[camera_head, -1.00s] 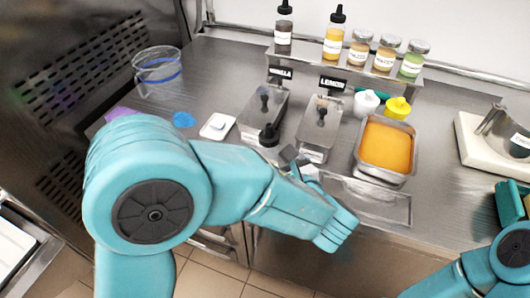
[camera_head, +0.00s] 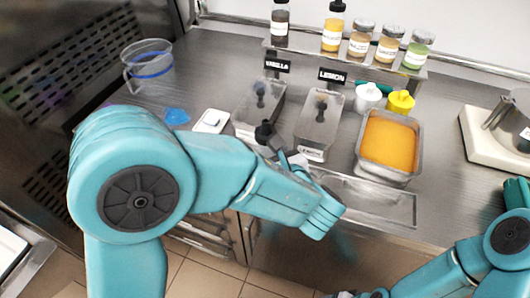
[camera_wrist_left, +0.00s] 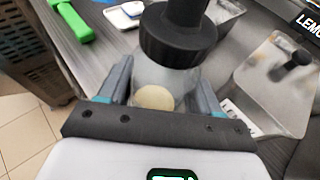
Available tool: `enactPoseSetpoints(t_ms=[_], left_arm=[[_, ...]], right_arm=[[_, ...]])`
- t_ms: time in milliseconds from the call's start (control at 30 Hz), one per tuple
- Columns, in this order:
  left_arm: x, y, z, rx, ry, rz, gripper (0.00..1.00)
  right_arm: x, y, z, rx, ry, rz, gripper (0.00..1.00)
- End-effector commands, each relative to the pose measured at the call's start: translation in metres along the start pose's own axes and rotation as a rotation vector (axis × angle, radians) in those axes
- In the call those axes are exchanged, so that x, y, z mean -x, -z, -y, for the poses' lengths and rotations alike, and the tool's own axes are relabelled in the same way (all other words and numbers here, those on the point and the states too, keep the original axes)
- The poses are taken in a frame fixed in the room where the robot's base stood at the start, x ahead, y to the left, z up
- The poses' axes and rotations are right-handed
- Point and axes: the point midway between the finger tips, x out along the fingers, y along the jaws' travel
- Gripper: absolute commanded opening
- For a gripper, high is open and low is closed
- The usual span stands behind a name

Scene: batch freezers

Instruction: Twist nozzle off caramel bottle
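A squeeze bottle with a black cap and nozzle (camera_wrist_left: 178,35) fills the middle of the left wrist view. Its body (camera_wrist_left: 165,80) is clear, with a pale round patch low on it; no label shows. My left gripper (camera_wrist_left: 165,95) has one finger on each side of the body and appears shut on it. In the head view the black nozzle (camera_head: 264,132) stands beside my left gripper (camera_head: 285,158), in front of the vanilla pan; the arm hides most of the bottle. My right arm is at lower right, its gripper (camera_head: 372,293) barely showing at the bottom edge.
Vanilla (camera_head: 257,105) and lemon (camera_head: 319,118) pans and an orange-filled pan (camera_head: 390,142) stand on the steel counter. A shelf (camera_head: 345,63) behind holds bottles and jars. White (camera_head: 367,97) and yellow (camera_head: 400,102) small bottles, a measuring jug (camera_head: 148,65) and a scale (camera_head: 492,135) surround them.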

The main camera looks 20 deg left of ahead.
Motion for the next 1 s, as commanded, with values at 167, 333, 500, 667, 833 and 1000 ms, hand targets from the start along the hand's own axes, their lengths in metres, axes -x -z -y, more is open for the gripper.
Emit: enactPoseSetpoints(t_ms=[167, 333, 500, 667, 833, 1000], left_arm=[[0.001, 0.0, 0.0, 0.0, 0.0, 0.0, 0.28], [0.0, -0.001, 0.0, 0.001, 0.0, 0.0, 0.28], [0.003, -0.012, 0.001, 0.003, 0.001, 0.001, 0.28], [0.013, -0.042, 0.001, 0.008, 0.001, 0.002, 0.28], [0.031, -0.091, 0.001, 0.01, 0.003, 0.001, 0.28], [0.049, -0.139, 0.001, 0.008, 0.002, 0.0, 0.28]], right_arm=[[0.0, 0.0, 0.0, 0.0, 0.0, 0.0, 0.71], [0.0, 0.0, 0.0, 0.0, 0.0, 0.0, 0.71], [0.002, 0.0, 0.001, 0.0, 0.0, 0.0, 0.71], [0.007, 0.0, 0.003, 0.0, 0.0, 0.0, 0.71], [0.015, 0.0, 0.005, 0.0, 0.0, 0.0, 0.71], [0.021, 0.0, 0.008, 0.0, 0.0, 0.0, 0.71]])
